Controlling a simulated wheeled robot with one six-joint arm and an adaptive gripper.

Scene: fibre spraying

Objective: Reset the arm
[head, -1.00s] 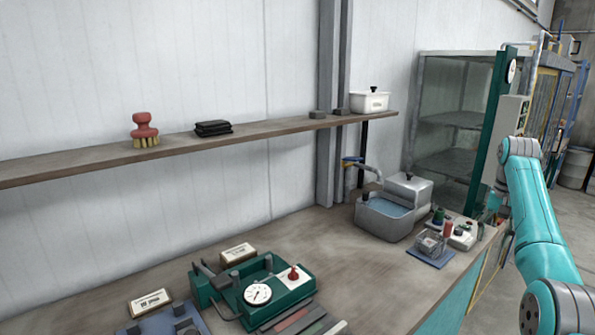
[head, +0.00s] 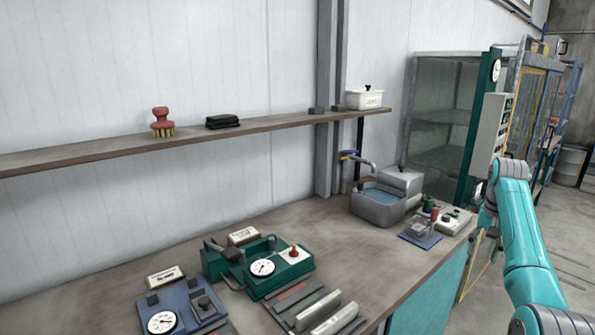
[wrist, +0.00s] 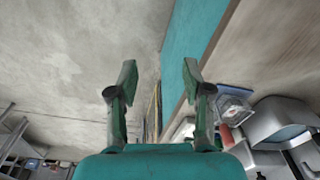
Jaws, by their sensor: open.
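My gripper (wrist: 158,80) shows in the wrist view with its two green fingers spread wide apart. It is open and nothing is between the fingers. Beyond them are the grey floor and the teal front of the workbench (wrist: 190,40). In the head view my teal arm is at the right, beyond the bench's right edge. The gripper itself cannot be made out there.
The workbench (head: 330,240) carries a green device with a gauge (head: 262,268), a blue device with a gauge (head: 182,310), a water basin (head: 378,206) and a wire basket on a blue mat (head: 420,232). A shelf (head: 90,148) runs along the wall. A glass cabinet (head: 445,110) stands behind.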

